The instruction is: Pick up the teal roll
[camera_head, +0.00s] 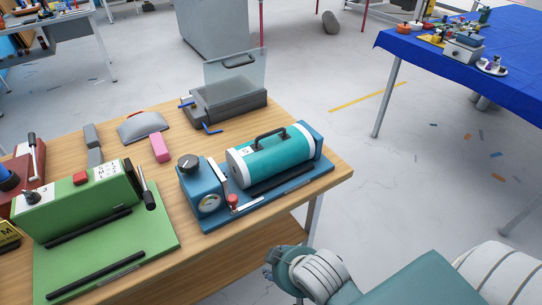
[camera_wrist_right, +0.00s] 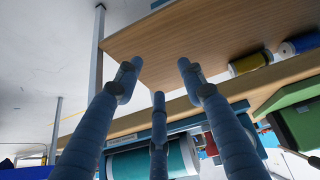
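The teal roll (camera_head: 272,155) is a cylinder with white end bands and a dark handle on top. It lies in a blue machine (camera_head: 205,190) with a knob and gauge, near the wooden table's right edge. In the right wrist view part of the roll (camera_wrist_right: 145,163) shows at the bottom, partly covered by my fingers. My right gripper (camera_wrist_right: 159,78) has its fingers spread, with nothing between them. In the head view the right hand (camera_head: 280,262) is in front of the table's edge, apart from the roll. My left gripper is not in view.
A green machine (camera_head: 95,205) stands left of the blue one. A grey machine with a clear guard (camera_head: 230,100), a pink block (camera_head: 160,148) and a grey item (camera_head: 142,126) are behind. Yellow (camera_wrist_right: 248,63) and blue (camera_wrist_right: 300,43) rolls rest on wood.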

